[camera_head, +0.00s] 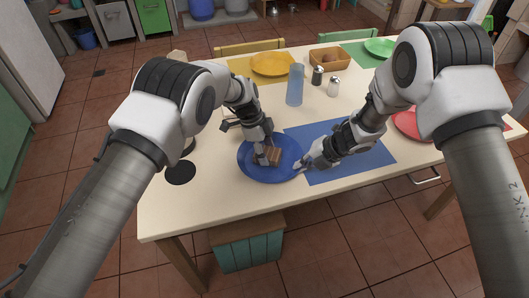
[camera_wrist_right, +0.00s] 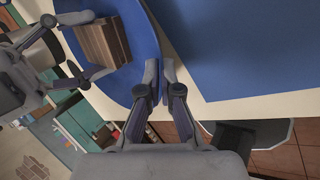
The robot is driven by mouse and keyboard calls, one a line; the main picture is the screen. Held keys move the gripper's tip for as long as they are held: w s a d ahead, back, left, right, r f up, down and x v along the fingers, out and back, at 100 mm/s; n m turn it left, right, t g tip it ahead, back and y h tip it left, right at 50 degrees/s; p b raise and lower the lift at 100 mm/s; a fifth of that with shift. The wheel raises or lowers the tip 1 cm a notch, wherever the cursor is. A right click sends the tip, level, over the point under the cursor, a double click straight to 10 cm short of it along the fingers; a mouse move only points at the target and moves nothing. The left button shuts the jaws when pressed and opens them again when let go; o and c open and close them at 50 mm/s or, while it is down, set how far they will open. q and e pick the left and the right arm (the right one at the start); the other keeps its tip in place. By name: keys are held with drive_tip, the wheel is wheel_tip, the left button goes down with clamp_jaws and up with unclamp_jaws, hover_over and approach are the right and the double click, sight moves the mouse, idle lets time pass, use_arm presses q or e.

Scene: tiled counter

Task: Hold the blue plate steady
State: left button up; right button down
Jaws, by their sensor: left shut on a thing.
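The blue plate (camera_head: 250,170) lies on the table near its front edge, partly over the left of a blue placemat. It also fills the upper left of the right wrist view (camera_wrist_right: 135,75). My left gripper (camera_head: 266,155) is shut on a brown striped block (camera_head: 274,156) over the plate; the block also shows in the right wrist view (camera_wrist_right: 103,42). My right gripper (camera_head: 300,167) is at the plate's right rim. In the right wrist view its fingertips (camera_wrist_right: 160,68) are close together at the rim; whether they grip it is unclear.
The blue placemat (camera_head: 365,157) lies right of the plate. A blue glass (camera_head: 295,85), two shakers (camera_head: 334,87) and a basket (camera_head: 330,59) stand behind. A yellow plate (camera_head: 272,64), a green plate (camera_head: 380,47) and a red plate (camera_head: 408,122) lie at other places. A dark disc (camera_head: 180,173) lies left.

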use_arm(q)
drive_tip(key=shift+w+d, duration=0.15)
drive_tip(key=shift+w, duration=0.3)
drive_tip(key=shift+s+a, duration=0.35)
drive_tip(key=shift+s, duration=0.4)
drive_tip(key=shift+s+a, duration=0.3)
drive_tip(key=shift+s, duration=0.4)
wheel_tip(320, 180, up, 2)
drive_tip(key=shift+w+r, duration=0.15)
drive_tip(key=shift+r, duration=2.9)
use_arm(e)
drive_tip(key=c, duration=1.2)
unclamp_jaws()
drive_tip(key=shift+c, duration=0.2)
drive_tip(key=shift+r, duration=0.1)
